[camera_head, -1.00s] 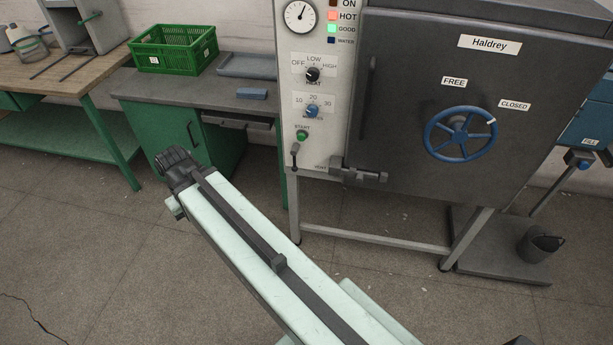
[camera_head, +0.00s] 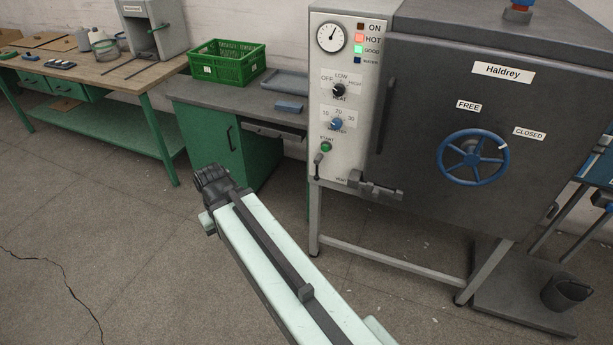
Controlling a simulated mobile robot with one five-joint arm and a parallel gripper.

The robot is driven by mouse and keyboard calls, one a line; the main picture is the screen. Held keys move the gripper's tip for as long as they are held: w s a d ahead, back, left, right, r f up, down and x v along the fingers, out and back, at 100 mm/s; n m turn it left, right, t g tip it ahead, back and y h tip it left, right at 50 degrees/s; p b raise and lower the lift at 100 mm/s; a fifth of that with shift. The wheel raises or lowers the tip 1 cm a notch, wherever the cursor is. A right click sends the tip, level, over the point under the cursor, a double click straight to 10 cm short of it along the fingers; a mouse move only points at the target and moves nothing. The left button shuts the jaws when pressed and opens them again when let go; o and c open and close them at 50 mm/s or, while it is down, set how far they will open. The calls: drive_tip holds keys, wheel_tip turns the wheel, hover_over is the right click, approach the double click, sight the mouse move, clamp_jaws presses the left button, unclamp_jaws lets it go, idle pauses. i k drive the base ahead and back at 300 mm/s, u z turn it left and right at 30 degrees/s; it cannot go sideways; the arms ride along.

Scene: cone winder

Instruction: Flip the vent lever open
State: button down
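The grey cabinet marked Haldrey (camera_head: 430,130) stands right of centre with its door shut. On its pale control panel (camera_head: 318,90), a small dark lever (camera_head: 318,168) hangs down below the green START button (camera_head: 326,147). A label that seems to read VENT (camera_head: 341,181) sits to the lower right of this lever. My gripper (camera_head: 210,184) is at the end of my pale arm, left of the lever and apart from it. It is small and dark, and its fingers cannot be told apart. I see nothing held in it.
A dark latch (camera_head: 376,189) juts out at the door's lower left, near the lever. A blue handwheel (camera_head: 472,157) is on the door. A green bench (camera_head: 205,88) with a green crate (camera_head: 227,66) stands left of the cabinet. A bucket (camera_head: 566,293) stands at right. Floor at left is clear.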

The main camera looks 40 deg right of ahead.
sight(317, 170)
drive_tip(key=u, duration=0.05)
drive_tip(key=i, duration=0.9)
drive_tip(key=z, duration=0.05)
